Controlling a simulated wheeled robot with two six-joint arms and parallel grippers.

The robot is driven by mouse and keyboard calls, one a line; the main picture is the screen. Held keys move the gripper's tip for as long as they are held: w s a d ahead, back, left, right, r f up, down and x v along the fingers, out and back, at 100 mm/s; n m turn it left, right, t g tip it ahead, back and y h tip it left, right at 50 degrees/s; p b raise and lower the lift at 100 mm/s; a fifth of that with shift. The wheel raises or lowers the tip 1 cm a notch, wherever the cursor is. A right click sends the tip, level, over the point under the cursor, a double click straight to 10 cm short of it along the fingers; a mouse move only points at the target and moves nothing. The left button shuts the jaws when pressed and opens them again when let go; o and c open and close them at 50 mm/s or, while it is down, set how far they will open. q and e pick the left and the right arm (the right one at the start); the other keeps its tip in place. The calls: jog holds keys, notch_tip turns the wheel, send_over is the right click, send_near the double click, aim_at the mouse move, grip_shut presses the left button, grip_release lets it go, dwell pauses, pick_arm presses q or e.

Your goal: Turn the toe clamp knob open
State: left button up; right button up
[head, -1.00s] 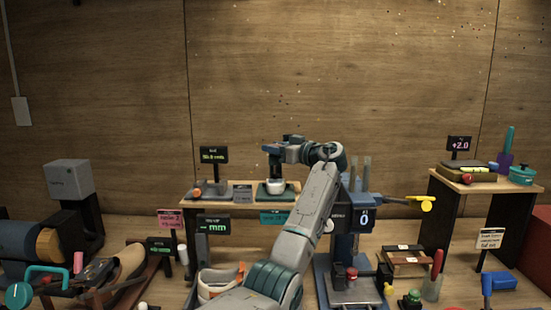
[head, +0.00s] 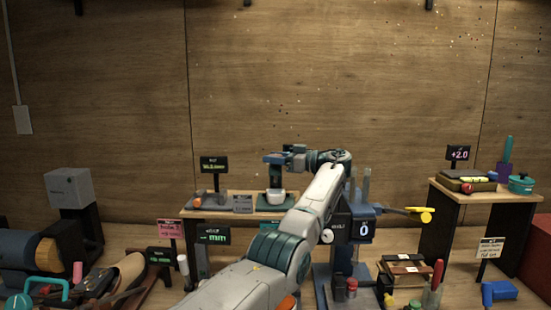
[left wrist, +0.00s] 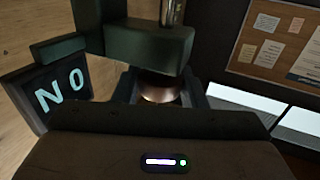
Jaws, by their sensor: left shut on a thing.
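In the left wrist view my left gripper (left wrist: 160,84) is shut on a round copper-coloured part (left wrist: 158,94), which looks like the toe clamp knob. It is partly hidden by the gripper and a dark green block (left wrist: 150,45). A tilted display (left wrist: 62,92) reads "N 0" at the left. My right gripper is not in view.
A blue stand with a "0" display (head: 364,229) is right of my forearm, with a yellow-tipped lever (head: 425,216). A side table (head: 465,191) at the right holds a teal pot (head: 521,184). Small tools crowd the bench front.

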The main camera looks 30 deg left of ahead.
aim_at(276, 155)
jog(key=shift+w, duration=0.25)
pick_arm(q)
jog(key=o, duration=1)
jog(key=shift+c, duration=0.2)
jog(key=shift+r, duration=0.1)
notch_tip(276, 155, up, 2)
jog(key=shift+r+b, duration=0.25)
jog(key=shift+b, duration=0.35)
jog(key=shift+r, duration=0.3)
jog(key=s+d+r+b, duration=0.1)
jog(key=s+d+b, duration=0.6)
jog(key=s, duration=0.6)
jog(key=shift+s+d+r, duration=0.3)
jog(key=shift+d+r, duration=0.05)
jog(key=shift+d, duration=0.3)
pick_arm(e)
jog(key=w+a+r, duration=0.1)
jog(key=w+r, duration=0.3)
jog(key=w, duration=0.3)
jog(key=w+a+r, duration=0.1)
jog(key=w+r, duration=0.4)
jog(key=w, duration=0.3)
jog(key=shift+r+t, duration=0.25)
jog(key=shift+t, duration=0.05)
